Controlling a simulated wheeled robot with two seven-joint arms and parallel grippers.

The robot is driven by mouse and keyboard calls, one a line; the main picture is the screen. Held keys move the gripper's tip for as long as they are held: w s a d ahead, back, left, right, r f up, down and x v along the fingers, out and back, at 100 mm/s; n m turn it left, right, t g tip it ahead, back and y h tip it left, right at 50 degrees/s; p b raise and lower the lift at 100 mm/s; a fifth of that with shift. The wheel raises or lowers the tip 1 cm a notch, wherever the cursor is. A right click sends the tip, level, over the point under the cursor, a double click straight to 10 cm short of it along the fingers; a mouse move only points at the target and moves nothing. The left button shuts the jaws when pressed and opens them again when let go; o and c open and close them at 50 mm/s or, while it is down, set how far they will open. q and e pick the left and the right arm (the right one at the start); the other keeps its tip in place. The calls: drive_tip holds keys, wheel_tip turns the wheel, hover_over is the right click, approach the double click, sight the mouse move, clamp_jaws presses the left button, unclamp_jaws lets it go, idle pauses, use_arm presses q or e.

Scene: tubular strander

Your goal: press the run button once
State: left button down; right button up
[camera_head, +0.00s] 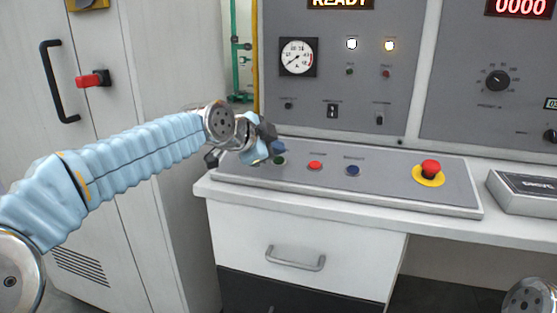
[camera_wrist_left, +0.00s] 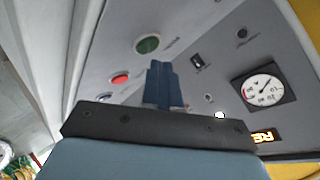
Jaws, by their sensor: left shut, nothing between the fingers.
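The green button (camera_head: 279,160) is at the left end of the sloped desk panel, likely the run button; its label is too small to read. It also shows in the left wrist view (camera_wrist_left: 148,44), just beyond the fingertips. My left gripper (camera_head: 277,148) is shut and empty, with its blue fingers right above the green button in the head view. In the wrist view the closed fingers (camera_wrist_left: 160,66) point toward the panel; I cannot tell whether they touch it. My right gripper is not in view.
To the right on the panel are a red button (camera_head: 315,165), a blue button (camera_head: 352,170) and a red emergency stop (camera_head: 429,170) on yellow. Behind rises a grey panel with a gauge (camera_head: 297,57) and a READY display (camera_head: 340,3). A tall cabinet (camera_head: 160,180) stands left.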

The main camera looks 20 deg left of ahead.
use_arm(q)
drive_tip(key=shift+f, duration=0.1)
idle(0.8)
drive_tip(key=shift+w+f+b, duration=0.1)
drive_tip(key=shift+f+b, duration=0.2)
drive_tip(key=shift+b, duration=0.1)
